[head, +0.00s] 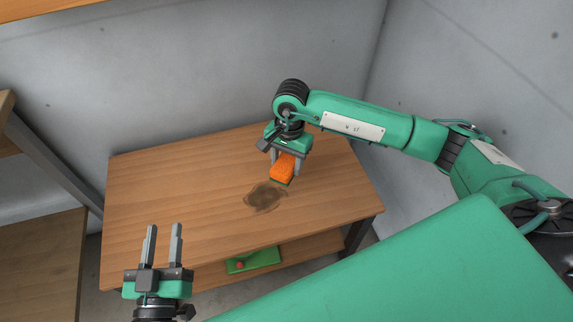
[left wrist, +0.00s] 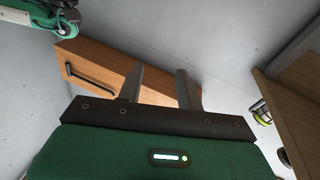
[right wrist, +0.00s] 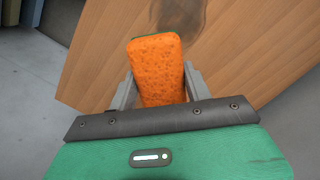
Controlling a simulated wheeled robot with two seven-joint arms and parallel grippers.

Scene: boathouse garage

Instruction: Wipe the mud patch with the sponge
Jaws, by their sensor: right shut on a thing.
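The orange sponge (head: 283,167) with a green underside is held by my right gripper (head: 288,160), just behind the mud patch in the head view. The right wrist view shows the sponge (right wrist: 158,70) between the two fingers. The brown mud patch (head: 264,198) lies on the wooden tabletop, in front and slightly left of the sponge. It also shows beyond the sponge in the right wrist view (right wrist: 182,14). Whether the sponge touches the tabletop is hard to tell. My left gripper (head: 162,232) is open and empty near the table's front left edge; its fingers also show in the left wrist view (left wrist: 160,85).
The wooden table (head: 150,190) is otherwise bare. A green object (head: 253,261) with a small orange part lies on the lower shelf. Wooden shelving (head: 38,265) stands at the left. Grey walls close off the back and right.

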